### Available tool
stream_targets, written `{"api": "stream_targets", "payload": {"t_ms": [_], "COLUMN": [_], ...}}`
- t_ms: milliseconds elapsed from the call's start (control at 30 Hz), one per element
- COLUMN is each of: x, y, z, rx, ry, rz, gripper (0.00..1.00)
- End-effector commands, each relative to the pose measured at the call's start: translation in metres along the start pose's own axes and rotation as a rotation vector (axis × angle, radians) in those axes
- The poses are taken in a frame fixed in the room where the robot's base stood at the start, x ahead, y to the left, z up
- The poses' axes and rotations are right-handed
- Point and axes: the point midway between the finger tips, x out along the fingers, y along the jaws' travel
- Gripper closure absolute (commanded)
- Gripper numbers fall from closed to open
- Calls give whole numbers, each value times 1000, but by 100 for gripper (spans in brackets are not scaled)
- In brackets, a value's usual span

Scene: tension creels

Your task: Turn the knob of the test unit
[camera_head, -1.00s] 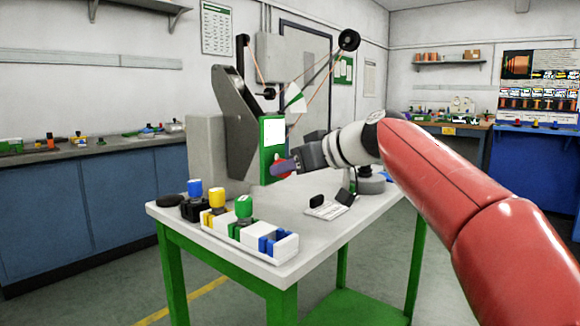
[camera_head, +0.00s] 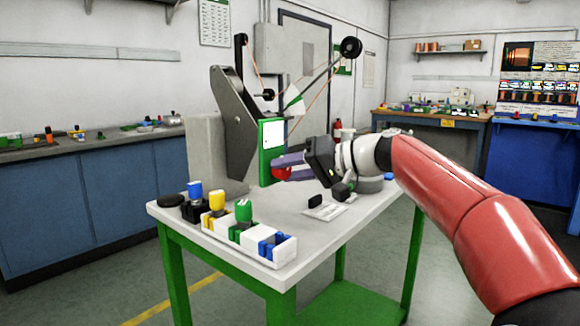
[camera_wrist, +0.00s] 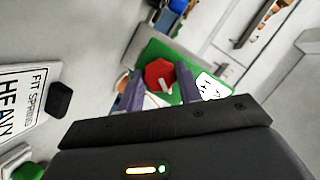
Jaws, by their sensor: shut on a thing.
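The test unit (camera_head: 240,132) is a dark grey slanted body with a green front panel (camera_head: 265,172), standing on the white-topped table. Its red knob (camera_head: 282,174) sits low on that panel. In the wrist view the knob (camera_wrist: 159,74) looks octagonal with a pale pointer mark. My gripper (camera_head: 286,166) reaches in from the right with its purple fingers at the knob. In the wrist view the fingers of my gripper (camera_wrist: 160,92) lie on either side of the knob, shut on it. Part of the knob is hidden by the fingers in the head view.
A white tray (camera_head: 284,252) with yellow, green and blue parts stands at the table's front. Blue-topped and black pieces lie beside it. A white label card (camera_head: 325,210) reading "FIT SPRING" in the wrist view lies below my gripper.

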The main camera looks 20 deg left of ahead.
Motion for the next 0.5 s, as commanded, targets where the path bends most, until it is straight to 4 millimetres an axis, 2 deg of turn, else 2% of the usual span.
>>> {"api": "stream_targets", "payload": {"t_ms": [200,500], "x": [-1,-1], "y": [1,1], "z": [-2,-1], "rx": [107,170], "ry": [5,5], "rz": [-44,-70], "gripper": [88,88]}}
